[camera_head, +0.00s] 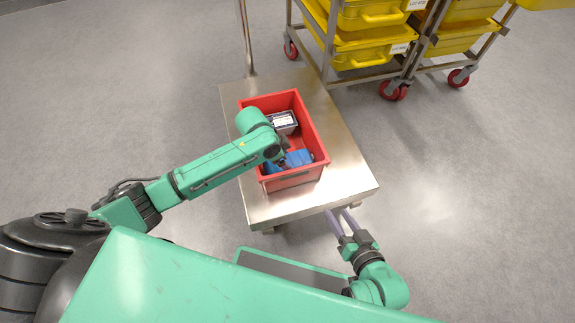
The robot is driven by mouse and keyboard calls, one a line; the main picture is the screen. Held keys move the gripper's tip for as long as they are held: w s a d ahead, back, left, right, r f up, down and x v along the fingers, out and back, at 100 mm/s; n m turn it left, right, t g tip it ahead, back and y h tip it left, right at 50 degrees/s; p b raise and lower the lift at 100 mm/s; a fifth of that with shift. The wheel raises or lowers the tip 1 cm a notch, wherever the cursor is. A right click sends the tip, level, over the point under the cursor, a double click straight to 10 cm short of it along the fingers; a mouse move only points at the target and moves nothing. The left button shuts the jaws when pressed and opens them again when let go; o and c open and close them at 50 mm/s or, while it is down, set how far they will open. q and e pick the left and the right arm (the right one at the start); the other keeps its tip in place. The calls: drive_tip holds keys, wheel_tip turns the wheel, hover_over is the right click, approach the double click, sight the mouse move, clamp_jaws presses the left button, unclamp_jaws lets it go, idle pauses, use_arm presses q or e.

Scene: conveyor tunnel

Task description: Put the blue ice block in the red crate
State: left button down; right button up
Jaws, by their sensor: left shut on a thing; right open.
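The red crate (311,121) stands on a steel platform in the middle of the view. The blue ice block (299,158) is inside the crate, toward its near end. My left gripper (286,160) reaches down into the crate and is shut on the blue ice block; its fingers are mostly hidden by the wrist. I cannot tell whether the block touches the crate floor. My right gripper (341,222) is open and empty at the platform's near edge, outside the crate.
A white and dark box (284,122) lies in the far part of the crate. The steel platform (346,168) has bare room to the right of the crate and a post (245,38) at its far left. Wheeled racks with yellow bins (366,48) stand at the back right.

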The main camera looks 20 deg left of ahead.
use_arm(q)
drive_tip(key=shift+f, duration=0.85)
drive_tip(key=shift+r, duration=0.15)
use_arm(e)
drive_tip(key=shift+a+f, duration=0.1)
drive_tip(key=shift+f, duration=0.25)
use_arm(q)
unclamp_jaws()
drive_tip(key=shift+p+v, duration=1.1)
drive_tip(key=shift+v, duration=0.8)
drive_tip(key=p+v, duration=0.3)
drive_tip(key=v, duration=0.4)
drive_tip(key=shift+r, duration=0.1)
drive_tip(key=shift+s+a+r, duration=0.15)
drive_tip(key=shift+r, duration=0.25)
use_arm(e)
drive_tip(key=s+d+r+g+h, duration=0.1)
drive_tip(key=d+r+g+h, duration=0.2)
drive_tip(key=d+r+g, duration=0.2)
drive_tip(key=shift+s+d+n+g, duration=0.3)
drive_tip(key=shift+d+n, duration=0.1)
drive_tip(key=shift+d, duration=1.15)
